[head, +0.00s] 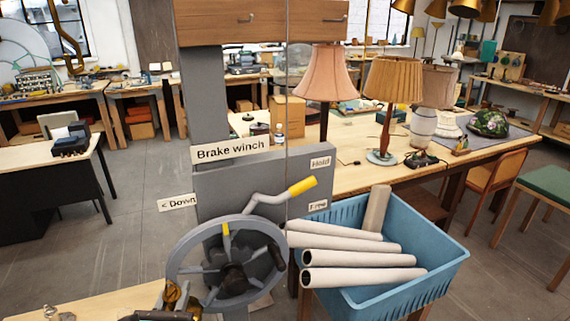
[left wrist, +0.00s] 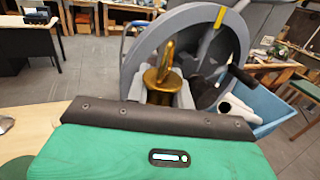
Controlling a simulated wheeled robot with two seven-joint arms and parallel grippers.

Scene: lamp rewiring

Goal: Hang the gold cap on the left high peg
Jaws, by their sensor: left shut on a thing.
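The gold cap (left wrist: 163,88) is a small brass piece with a loop on top. It sits upright between the grey fingers of my left gripper (left wrist: 162,97), which is shut on it. In the head view the gold cap (head: 172,290) shows at the bottom edge, just left of the winch wheel, with my left gripper (head: 178,304) partly cut off by the frame. I cannot make out the left high peg in either view. My right gripper is not in view.
The brake winch wheel (head: 185,263) stands close beyond the left gripper, with a yellow-handled crank (head: 270,200). A blue crate (head: 425,275) of pale rolls stands to the right. A bench with lamps (head: 345,181) is behind. Open floor (head: 120,230) lies left.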

